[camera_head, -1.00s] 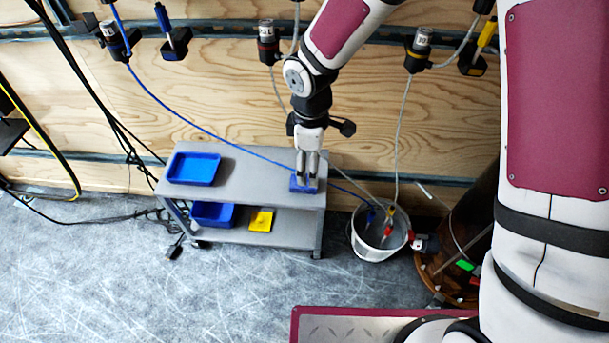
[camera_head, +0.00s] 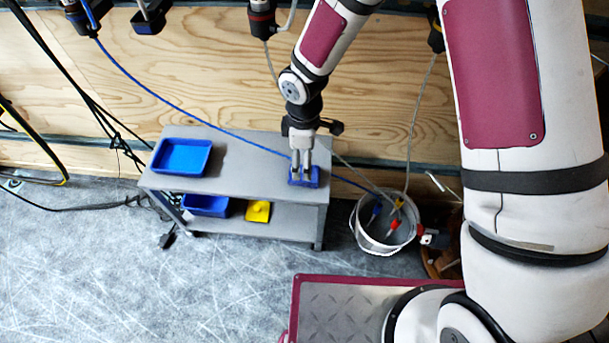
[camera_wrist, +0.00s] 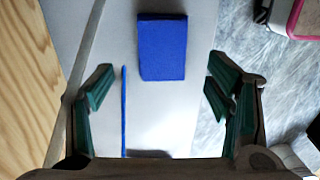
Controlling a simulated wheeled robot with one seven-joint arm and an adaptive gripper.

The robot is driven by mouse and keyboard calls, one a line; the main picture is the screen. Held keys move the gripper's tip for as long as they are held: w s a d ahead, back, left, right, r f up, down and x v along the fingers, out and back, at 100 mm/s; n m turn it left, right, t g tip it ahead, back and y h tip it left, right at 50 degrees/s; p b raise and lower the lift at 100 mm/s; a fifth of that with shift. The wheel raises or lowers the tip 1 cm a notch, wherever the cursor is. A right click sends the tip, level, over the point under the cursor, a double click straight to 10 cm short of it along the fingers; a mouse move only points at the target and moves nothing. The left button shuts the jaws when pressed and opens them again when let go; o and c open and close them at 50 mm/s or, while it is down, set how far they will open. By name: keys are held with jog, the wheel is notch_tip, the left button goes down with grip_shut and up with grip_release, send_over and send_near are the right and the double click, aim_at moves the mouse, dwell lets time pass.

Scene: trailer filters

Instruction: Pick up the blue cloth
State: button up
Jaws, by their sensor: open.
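The blue cloth (camera_head: 312,177) is a small folded blue block lying on the right end of the grey cart's top shelf (camera_head: 240,170). In the wrist view the cloth (camera_wrist: 162,47) lies ahead of and between my fingers, toward the top of the picture. My gripper (camera_head: 302,168) points down over the cloth in the head view and hides part of it. In the wrist view my gripper (camera_wrist: 160,92) is open, with its green finger pads wide apart and nothing between them. I cannot tell the exact height of the fingertips above the cloth.
A blue tray (camera_head: 182,157) sits on the shelf's left end. A blue bin (camera_head: 205,206) and a yellow cloth (camera_head: 258,211) are on the lower shelf. A white bucket (camera_head: 385,222) with cable ends stands at right. A blue cable (camera_wrist: 124,110) runs past my left finger.

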jog(key=shift+d+f+b, duration=0.1)
jog(key=shift+f+b, duration=1.3)
jog(key=shift+f, duration=1.75)
jog(key=c, duration=1.2)
jog(key=shift+c, duration=0.2)
jog(key=shift+r, duration=0.1)
jog(key=shift+r+p, duration=0.5)
jog(key=shift+r, duration=0.3)
notch_tip(320, 180, up, 2)
jog(key=shift+r+p, duration=0.15)
jog(key=shift+p, duration=0.45)
jog(key=s+d+r, duration=0.1)
jog(key=s+d, duration=0.3)
jog(key=s, duration=1.1)
jog(key=shift+s+d+p, duration=0.15)
jog(key=shift+s+p, duration=0.15)
jog(key=shift+p, duration=0.15)
